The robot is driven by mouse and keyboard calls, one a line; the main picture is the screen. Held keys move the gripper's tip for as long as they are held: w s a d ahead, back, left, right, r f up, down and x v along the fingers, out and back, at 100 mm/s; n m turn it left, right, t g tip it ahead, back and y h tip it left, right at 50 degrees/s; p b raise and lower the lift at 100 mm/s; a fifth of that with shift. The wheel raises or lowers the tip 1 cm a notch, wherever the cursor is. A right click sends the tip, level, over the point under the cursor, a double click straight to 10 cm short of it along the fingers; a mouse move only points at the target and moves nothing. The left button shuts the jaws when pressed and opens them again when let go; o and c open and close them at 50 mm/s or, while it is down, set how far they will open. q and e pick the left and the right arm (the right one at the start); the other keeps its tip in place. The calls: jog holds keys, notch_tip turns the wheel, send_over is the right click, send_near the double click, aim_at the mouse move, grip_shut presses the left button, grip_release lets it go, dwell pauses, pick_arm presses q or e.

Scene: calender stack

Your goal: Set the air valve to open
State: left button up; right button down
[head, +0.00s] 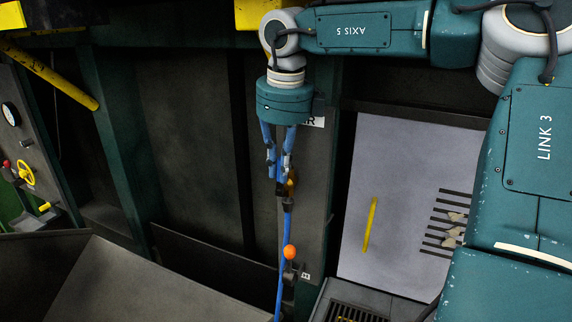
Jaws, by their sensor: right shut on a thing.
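The air valve (288,203) sits on a blue upright pipe (285,222) in the middle of the head view. A small orange-yellow part (292,178) shows at its top, beside the fingertips. My right gripper (281,187) reaches down from above with blue fingers and is shut on the air valve, at its upper part. The fingers hide much of the valve, so I cannot tell which way its handle points. A white label (316,122) ending in "R" is partly hidden behind my wrist. My left gripper is out of view.
A pale panel (400,190) with a yellow handle (370,224) and dark slots stands to the right. A gauge (11,114) and yellow handwheel (26,172) are far left. A floor grate (358,311) is below.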

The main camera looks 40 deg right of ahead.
jog(key=shift+w+r+g, duration=0.15)
jog(key=shift+w+g, duration=0.25)
jog(key=shift+a, duration=0.1)
jog(key=shift+h, duration=0.3)
jog(key=c, duration=1.7)
grip_release()
jog(key=shift+c, duration=0.2)
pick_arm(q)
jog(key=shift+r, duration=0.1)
